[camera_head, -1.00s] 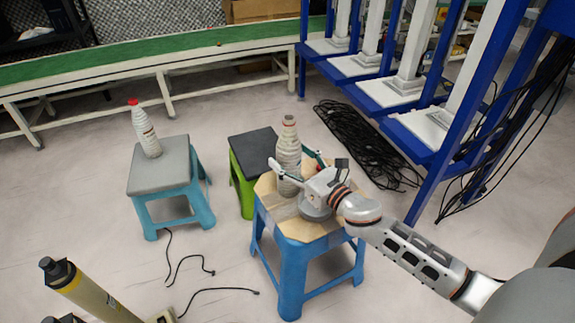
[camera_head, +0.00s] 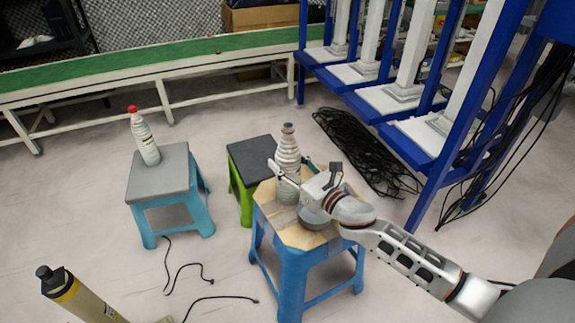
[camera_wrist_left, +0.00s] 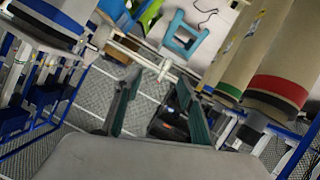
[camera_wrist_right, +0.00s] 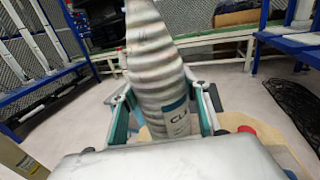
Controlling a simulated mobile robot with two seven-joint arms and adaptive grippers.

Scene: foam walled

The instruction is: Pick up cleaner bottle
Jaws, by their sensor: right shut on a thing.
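The cleaner bottle (camera_head: 288,160), pale and ribbed with a narrow neck, stands upright at the blue stool with a wooden top (camera_head: 296,236). In the right wrist view the bottle (camera_wrist_right: 158,70) fills the middle, with a dark label reading "CL". My right gripper (camera_head: 290,177) reaches in from the right and is shut on the bottle, one finger on each side. I cannot tell whether its base touches the stool. My left gripper (camera_wrist_left: 155,100) shows only in the left wrist view. Its fingers are apart with nothing between them.
A similar red-capped bottle (camera_head: 144,137) stands on a grey-topped teal stool (camera_head: 160,176) at left. A dark-topped green stool (camera_head: 252,158) is close behind the blue one. Blue racks (camera_head: 430,140) and black cables (camera_head: 365,150) lie right. A yellowish cylinder (camera_head: 85,300) is at front left.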

